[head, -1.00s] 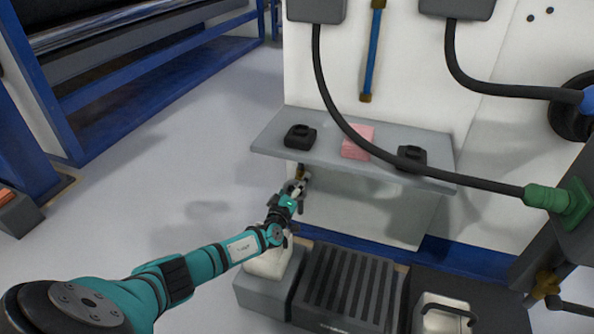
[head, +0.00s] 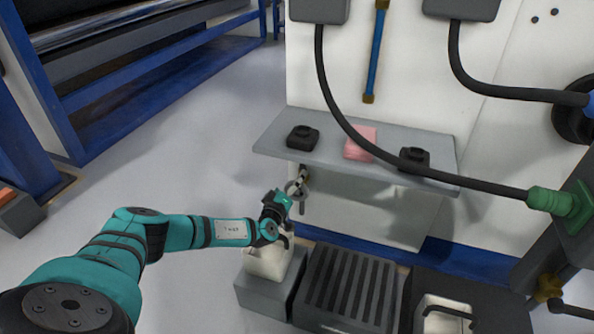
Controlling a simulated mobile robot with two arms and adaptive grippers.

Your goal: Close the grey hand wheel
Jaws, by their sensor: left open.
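The small grey hand wheel (head: 293,188) sits on a brass valve below the left end of the grey shelf. A short spout hangs down beside it. My left gripper (head: 287,206) is open, just left of and below the wheel, close to it in the picture. I cannot tell whether it touches the wheel, and the gripper may hide part of it. How far the wheel is turned is too small to tell. My right gripper is not in view.
The grey shelf (head: 360,163) above carries two black objects and a pink stack (head: 360,142). A pale container (head: 268,263) stands on a grey block under my gripper. A slatted dark tray (head: 348,283) lies to the right. Open floor lies left.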

